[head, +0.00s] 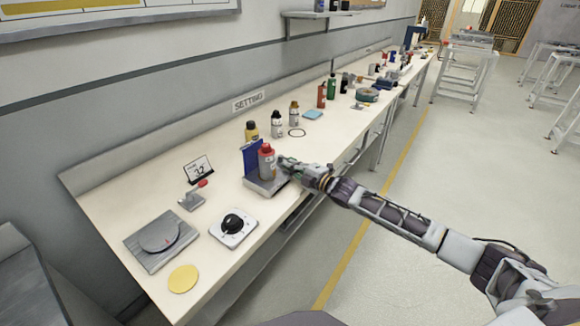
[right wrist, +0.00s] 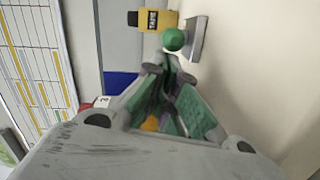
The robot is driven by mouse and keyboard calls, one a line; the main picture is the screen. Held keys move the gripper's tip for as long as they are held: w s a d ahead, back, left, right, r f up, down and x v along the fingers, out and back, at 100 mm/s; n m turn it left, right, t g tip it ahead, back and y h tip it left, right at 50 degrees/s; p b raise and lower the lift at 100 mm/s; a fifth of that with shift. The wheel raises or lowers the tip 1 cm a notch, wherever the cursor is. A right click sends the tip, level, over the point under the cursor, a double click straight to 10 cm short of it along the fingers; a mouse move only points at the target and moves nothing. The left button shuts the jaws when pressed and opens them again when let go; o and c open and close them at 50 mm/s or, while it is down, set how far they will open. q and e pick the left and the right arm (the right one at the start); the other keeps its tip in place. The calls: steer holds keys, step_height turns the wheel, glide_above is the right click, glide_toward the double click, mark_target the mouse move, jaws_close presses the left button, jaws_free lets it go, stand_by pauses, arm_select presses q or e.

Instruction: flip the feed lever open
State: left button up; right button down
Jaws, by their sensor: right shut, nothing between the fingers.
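A green ball knob (right wrist: 173,39) shows in the right wrist view, beside a grey plate (right wrist: 197,40). It looks like the end of a lever, but its arm is hidden. In the head view my right gripper (head: 284,162) is at the right side of a grey stand (head: 262,187) with a blue back plate (head: 251,152) and a red-capped grey bottle (head: 266,163). The fingertips (right wrist: 170,72) are shut and empty, just short of the knob in the picture; I cannot tell whether they touch it. My left gripper is out of view.
A small red-handled lever (head: 201,184) stands farther left on the bench. Several bottles stand behind. The yellow bottle (right wrist: 158,20) is beyond the knob.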

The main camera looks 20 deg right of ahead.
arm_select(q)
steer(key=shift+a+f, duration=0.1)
arm_select(e)
steer(key=shift+d, duration=0.1)
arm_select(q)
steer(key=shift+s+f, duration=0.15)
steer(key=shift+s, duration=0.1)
arm_select(e)
steer(key=shift+y, duration=0.3)
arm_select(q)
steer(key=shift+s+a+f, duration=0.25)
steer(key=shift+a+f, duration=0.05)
arm_select(e)
steer(key=shift+d+n+g+y, duration=0.15)
steer(key=shift+n+g+y, duration=0.35)
steer(key=shift+n, duration=0.1)
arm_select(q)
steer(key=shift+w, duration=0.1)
